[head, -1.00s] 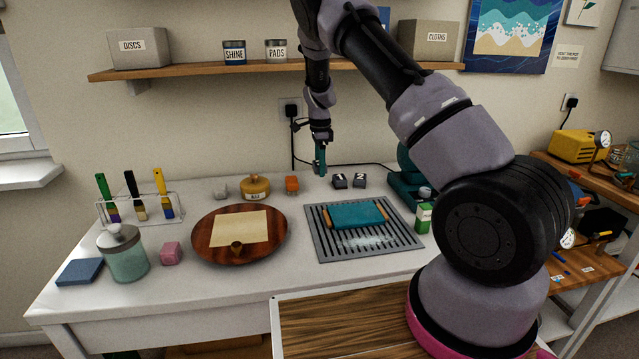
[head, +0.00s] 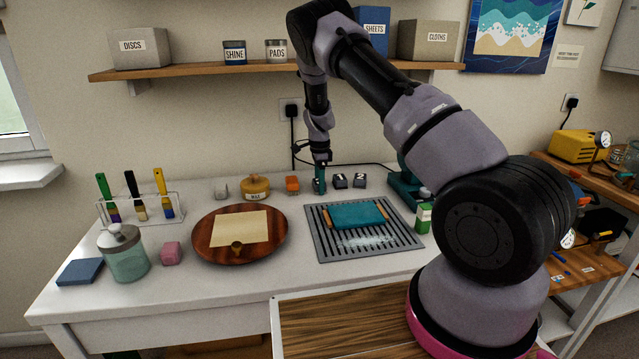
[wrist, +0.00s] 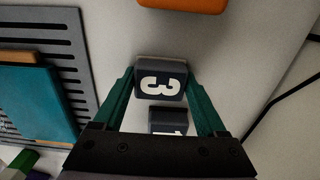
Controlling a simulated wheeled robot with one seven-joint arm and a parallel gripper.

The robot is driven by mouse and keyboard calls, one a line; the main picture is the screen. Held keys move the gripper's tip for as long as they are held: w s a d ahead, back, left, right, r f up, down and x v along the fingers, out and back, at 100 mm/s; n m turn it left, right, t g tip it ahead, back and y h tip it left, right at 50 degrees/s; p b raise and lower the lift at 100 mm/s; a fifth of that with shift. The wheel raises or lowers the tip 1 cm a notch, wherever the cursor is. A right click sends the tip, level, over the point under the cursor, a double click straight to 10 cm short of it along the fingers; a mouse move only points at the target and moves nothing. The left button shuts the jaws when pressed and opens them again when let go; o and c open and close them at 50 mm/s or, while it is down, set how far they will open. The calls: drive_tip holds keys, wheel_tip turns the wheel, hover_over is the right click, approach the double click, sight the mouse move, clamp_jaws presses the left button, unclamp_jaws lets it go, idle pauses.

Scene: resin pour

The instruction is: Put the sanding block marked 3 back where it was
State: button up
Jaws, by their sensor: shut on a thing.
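The dark sanding block marked 3 (wrist: 160,80) sits between the two teal fingers of my gripper (wrist: 160,88), which is shut on it. In the head view my gripper (head: 319,188) is low at the back of the white table, left of the sanding block marked 1 (head: 340,181) and the one marked 2 (head: 359,181). Block 1 also shows in the wrist view (wrist: 168,121), close beside block 3. The fingers hide block 3 in the head view. I cannot tell whether it touches the table.
An orange block (head: 292,185) stands just left of my gripper, with a yellow wax tin (head: 255,188) beyond it. A grey slotted tray (head: 322,242) with a teal block lies in front. A black cable (head: 350,166) runs along the wall behind.

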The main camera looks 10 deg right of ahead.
drive_tip(key=o, duration=1.2)
drive_tip(key=shift+o, duration=0.2)
wheel_tip(320, 180, up, 8)
drive_tip(key=shift+f, duration=0.1)
